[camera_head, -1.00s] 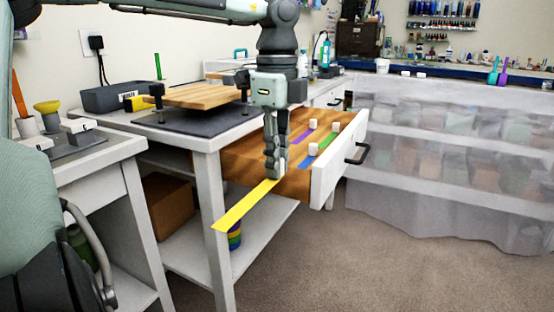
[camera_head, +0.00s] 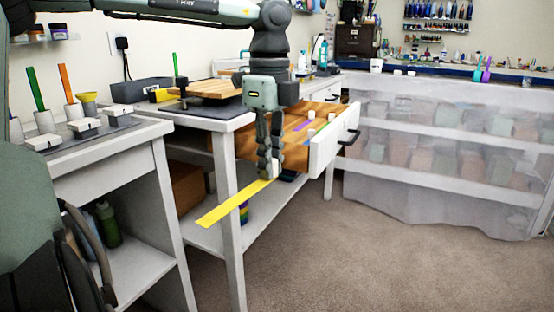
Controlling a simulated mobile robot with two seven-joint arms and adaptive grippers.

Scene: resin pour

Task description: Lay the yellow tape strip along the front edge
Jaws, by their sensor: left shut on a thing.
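The yellow tape strip (camera_head: 232,204) hangs in the air, stretched flat from my left gripper toward the lower left. My left gripper (camera_head: 268,176) points down and is shut on the strip's right end, where a small white block shows at the fingertips. The strip is in front of the white workbench and its open drawer (camera_head: 322,146). A wooden board (camera_head: 203,89) stands on the workbench's dark mat (camera_head: 196,109); its front edge faces me.
The open drawer juts out behind the gripper, with purple tape (camera_head: 302,125) and white blocks inside. A side table (camera_head: 100,155) at the left holds white blocks and colored sticks in holders. Plastic-covered shelves (camera_head: 445,150) stand at the right. The carpet (camera_head: 400,255) is clear.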

